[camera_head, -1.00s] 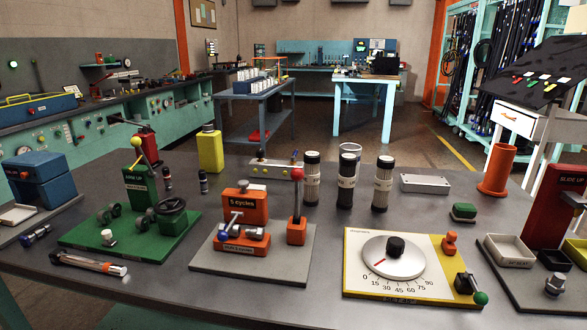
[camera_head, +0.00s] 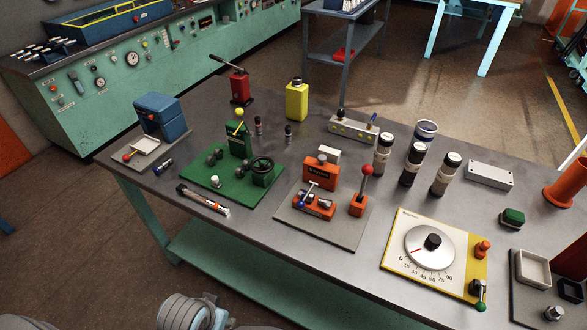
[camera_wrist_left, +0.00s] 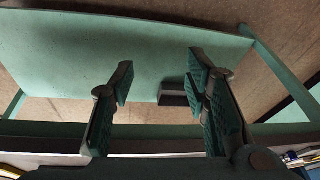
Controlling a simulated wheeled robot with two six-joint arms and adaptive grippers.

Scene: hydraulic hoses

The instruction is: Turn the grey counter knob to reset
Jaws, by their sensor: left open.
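No part in view is clearly marked as the grey counter knob. On the bench, an orange unit (camera_head: 321,174) with a small dark label and a grey crossbar stands on a grey plate (camera_head: 348,236). A red-ball lever (camera_head: 366,170) stands beside it. To the right, a yellow-edged board (camera_head: 396,257) carries a pale grey dial (camera_head: 418,250) with a black centre knob (camera_head: 433,242) and a scale from 0 to 90. My left gripper (camera_wrist_left: 160,75) is open and empty in the left wrist view, with a teal panel behind it. My right gripper is not in view.
A green board (camera_head: 207,186) with a handwheel, a blue box (camera_head: 158,114) and a torch-like tool (camera_head: 203,199) lie to the left. Several dark cylinders (camera_head: 412,165) stand behind the dial. A teal lower shelf (camera_head: 260,262) runs under the bench.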

